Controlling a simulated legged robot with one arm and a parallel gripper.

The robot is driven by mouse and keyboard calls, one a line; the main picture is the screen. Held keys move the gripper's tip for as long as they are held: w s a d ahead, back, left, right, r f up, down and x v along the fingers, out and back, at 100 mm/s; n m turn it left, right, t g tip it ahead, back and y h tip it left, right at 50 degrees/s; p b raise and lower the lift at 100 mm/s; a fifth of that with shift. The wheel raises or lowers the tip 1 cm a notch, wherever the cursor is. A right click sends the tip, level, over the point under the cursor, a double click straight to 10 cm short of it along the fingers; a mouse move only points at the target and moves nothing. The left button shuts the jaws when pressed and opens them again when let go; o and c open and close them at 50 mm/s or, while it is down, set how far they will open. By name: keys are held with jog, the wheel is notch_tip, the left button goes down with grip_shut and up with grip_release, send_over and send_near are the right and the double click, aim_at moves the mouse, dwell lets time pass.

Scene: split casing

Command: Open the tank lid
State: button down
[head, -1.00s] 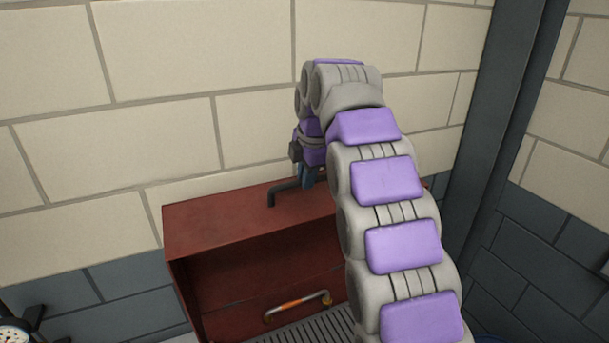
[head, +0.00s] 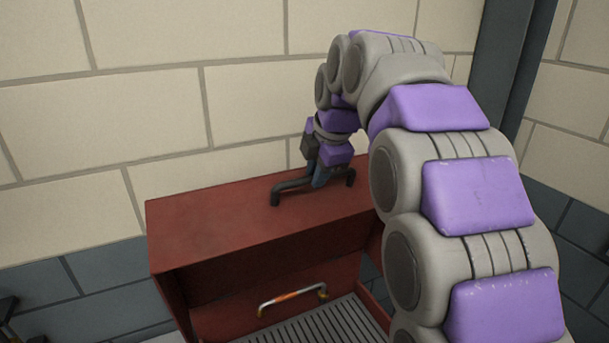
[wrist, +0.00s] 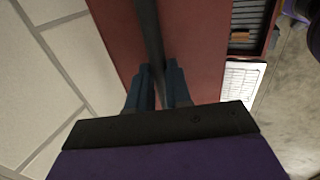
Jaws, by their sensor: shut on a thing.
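A red casing with a flat red top (head: 220,215) stands against the wall. A dark bar handle (head: 276,197) is fixed on that top, with a post at each end. My gripper (head: 319,182) comes down from above and is shut on the handle's middle. In the wrist view my gripper's blue fingers (wrist: 159,80) sit on either side of the dark handle (wrist: 147,25), above the red top (wrist: 195,40). The fingers hide part of the bar. I see no clear gap or tilt at the top.
Below the top the casing is open at the front, with a metal handle with an orange grip (head: 292,297) and a slatted grey surface (head: 325,328). A pale brick wall (head: 200,100) is close behind. A dark post (head: 503,60) stands at the right.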

jog(key=shift+t+y, duration=0.3)
jog(key=shift+t, duration=0.5)
jog(key=s+d+f+b, duration=0.1)
jog(key=s+b, duration=0.1)
jog(key=s+d+f+b, duration=0.1)
jog(key=s+b, duration=0.1)
jog(key=s+d+f+b, duration=0.1)
jog(key=s, duration=0.1)
jog(key=shift+s+f+b, duration=0.2)
jog(key=shift+f+b, duration=0.05)
jog(key=shift+b, duration=0.15)
jog(key=shift+w, duration=0.1)
jog(key=c, duration=1.5)
grip_release()
jog(key=o, duration=0.4)
jog(key=shift+w+d, duration=0.15)
jog(key=shift+d, duration=0.15)
jog(key=shift+o, duration=0.2)
jog(key=shift+a, duration=0.15)
